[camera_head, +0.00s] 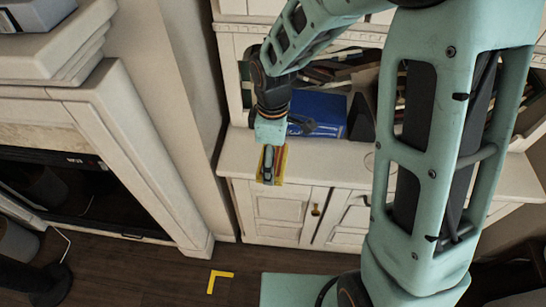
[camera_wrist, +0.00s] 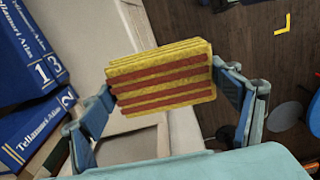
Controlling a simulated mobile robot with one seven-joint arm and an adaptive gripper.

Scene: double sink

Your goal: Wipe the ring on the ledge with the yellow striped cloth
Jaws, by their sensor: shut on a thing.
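The yellow cloth (camera_wrist: 160,80) with dark red stripes is a folded, thick pad. It is clamped between the two fingers of my gripper (camera_wrist: 165,88) in the wrist view. In the head view my gripper (camera_head: 268,172) points down at the front edge of the white ledge (camera_head: 235,155), with yellow cloth edges (camera_head: 283,163) showing beside the fingers. I cannot tell whether the cloth touches the ledge. A faint curved mark (camera_head: 369,160), possibly the ring, shows on the ledge to the right, partly hidden by my arm.
White cabinet doors (camera_head: 280,212) are below. A fireplace (camera_head: 80,150) is at left. A yellow corner mark (camera_head: 216,277) lies on the open floor.

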